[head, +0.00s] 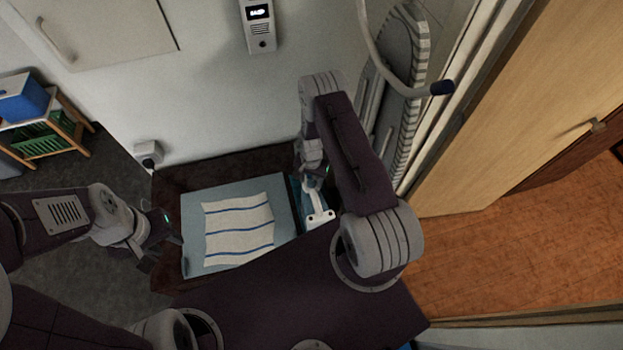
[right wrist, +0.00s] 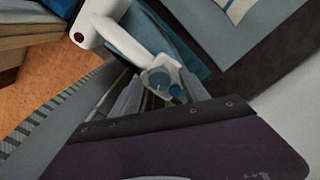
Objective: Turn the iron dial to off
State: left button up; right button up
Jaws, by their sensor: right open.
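The iron (head: 319,217) is white and teal and sits by the right edge of the grey-blue board; my right arm partly covers it in the head view. In the right wrist view, its white handle (right wrist: 138,42) runs down to a round blue dial (right wrist: 158,80). My right gripper (right wrist: 160,90) is open, with its fingers on either side of the dial end; I cannot tell whether they touch it. The dial's setting is not readable. My left gripper (head: 165,228) is empty beside the board's left edge; its jaw opening is unclear.
A striped white cloth (head: 239,228) lies on the grey-blue board (head: 192,240) over a dark surface. A wall socket (head: 147,149) is behind. A shelf with a blue box (head: 22,98) stands far left.

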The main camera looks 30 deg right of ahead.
grip_shut()
jog(key=shift+n, duration=0.3)
jog(key=n+b, duration=0.2)
jog(key=shift+f+n, duration=0.15)
jog(key=shift+n, duration=0.15)
jog(key=n+b, duration=0.2)
jog(key=n, duration=0.1)
jog(key=shift+n, duration=0.4)
jog(key=n+b, duration=0.2)
jog(key=n, duration=0.2)
jog(key=shift+n+b, duration=0.85)
jog(key=shift+n, duration=1.25)
